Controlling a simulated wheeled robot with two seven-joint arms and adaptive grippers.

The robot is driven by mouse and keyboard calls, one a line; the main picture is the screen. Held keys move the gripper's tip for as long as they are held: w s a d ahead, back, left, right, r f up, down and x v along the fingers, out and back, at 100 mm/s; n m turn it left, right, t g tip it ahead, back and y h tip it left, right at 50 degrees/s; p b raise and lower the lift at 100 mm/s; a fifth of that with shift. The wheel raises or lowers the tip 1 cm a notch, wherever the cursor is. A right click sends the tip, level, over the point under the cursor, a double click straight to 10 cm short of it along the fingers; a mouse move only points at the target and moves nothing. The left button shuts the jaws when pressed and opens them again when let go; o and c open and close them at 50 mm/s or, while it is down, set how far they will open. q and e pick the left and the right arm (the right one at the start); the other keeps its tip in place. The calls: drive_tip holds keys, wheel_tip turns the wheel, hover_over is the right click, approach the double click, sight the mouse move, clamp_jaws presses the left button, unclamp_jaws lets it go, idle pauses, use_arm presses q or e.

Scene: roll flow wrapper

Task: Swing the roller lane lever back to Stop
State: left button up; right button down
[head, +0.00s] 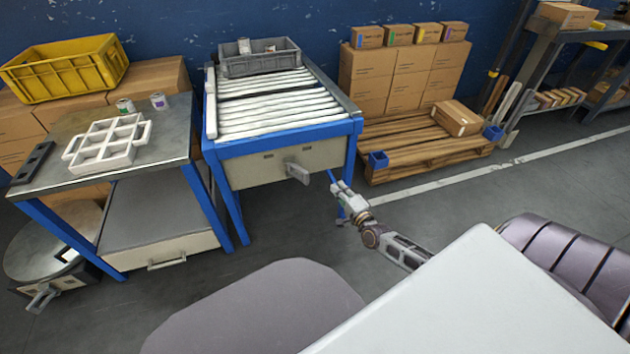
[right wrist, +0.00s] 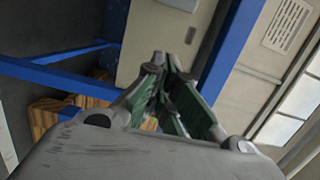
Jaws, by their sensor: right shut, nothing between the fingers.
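The roller lane (head: 275,110) stands on blue legs, with a cream front panel (head: 262,168). A grey lever (head: 298,173) sticks out low on the right part of that panel. I cannot read any Stop mark. My right gripper (head: 335,184) is shut and empty, in front of the lane's right front leg, to the right of the lever and a little lower, apart from it. The right wrist view shows its closed fingers (right wrist: 168,72) pointing toward the panel and blue frame. A grey piece at the top edge there (right wrist: 180,4) may be the lever. My left gripper is not visible.
A grey crate (head: 260,62) with cans sits at the lane's far end. A table (head: 60,186) with a white divided tray (head: 108,143) stands left. A pallet (head: 425,158) with cartons is at right. Floor in front of the lane is open.

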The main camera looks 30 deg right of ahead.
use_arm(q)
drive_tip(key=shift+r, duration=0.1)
use_arm(e)
drive_tip(key=shift+w+r, duration=0.1)
drive_tip(key=shift+w, duration=0.2)
drive_tip(key=shift+w+b, duration=2)
drive_tip(key=shift+w, duration=2.8)
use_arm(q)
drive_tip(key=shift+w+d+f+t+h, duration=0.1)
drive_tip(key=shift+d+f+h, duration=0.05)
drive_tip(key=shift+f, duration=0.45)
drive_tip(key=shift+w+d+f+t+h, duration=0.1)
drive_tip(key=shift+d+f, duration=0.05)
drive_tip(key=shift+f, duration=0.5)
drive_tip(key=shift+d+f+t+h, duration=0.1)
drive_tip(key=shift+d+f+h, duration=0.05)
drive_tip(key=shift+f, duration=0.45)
use_arm(e)
drive_tip(key=shift+s+a, duration=0.3)
drive_tip(key=shift+a, duration=0.55)
drive_tip(key=shift+s+a, duration=0.3)
drive_tip(key=shift+a, duration=0.5)
use_arm(q)
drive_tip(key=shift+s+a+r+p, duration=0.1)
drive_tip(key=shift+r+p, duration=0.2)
drive_tip(key=shift+p, duration=0.1)
use_arm(e)
drive_tip(key=shift+s+a+h, duration=0.1)
drive_tip(key=shift+a+h, duration=0.1)
drive_tip(key=shift+h, duration=0.1)
